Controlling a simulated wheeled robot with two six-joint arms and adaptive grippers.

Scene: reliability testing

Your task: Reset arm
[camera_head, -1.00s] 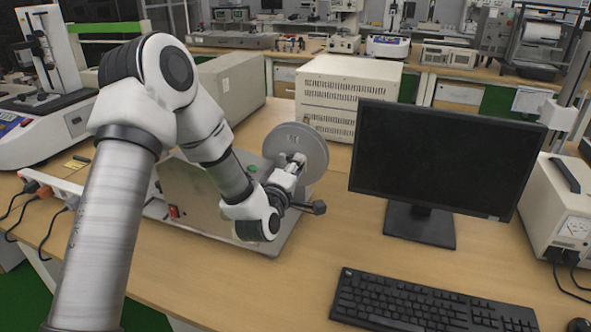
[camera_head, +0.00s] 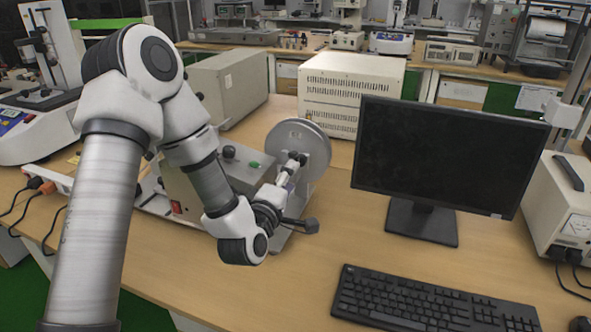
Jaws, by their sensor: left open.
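A tester with a round grey disc (camera_head: 310,150) and a metal base plate (camera_head: 284,238) stands on the wooden bench, left of the monitor. A short light rod (camera_head: 290,170) with a dark end sits in front of the disc. A dark bar with a black knob (camera_head: 311,226) shows below the disc; whether it touches my gripper I cannot tell. My left gripper (camera_head: 277,209) is open beside the rod and bar, low in front of the disc. Its fingers are small and partly hidden by my wrist. My right gripper is not in view.
A black monitor (camera_head: 447,155) and keyboard (camera_head: 432,302) stand to the right. A beige box (camera_head: 350,92) is behind the disc. A power strip (camera_head: 62,181) with cables lies at left. The bench before the tester is clear.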

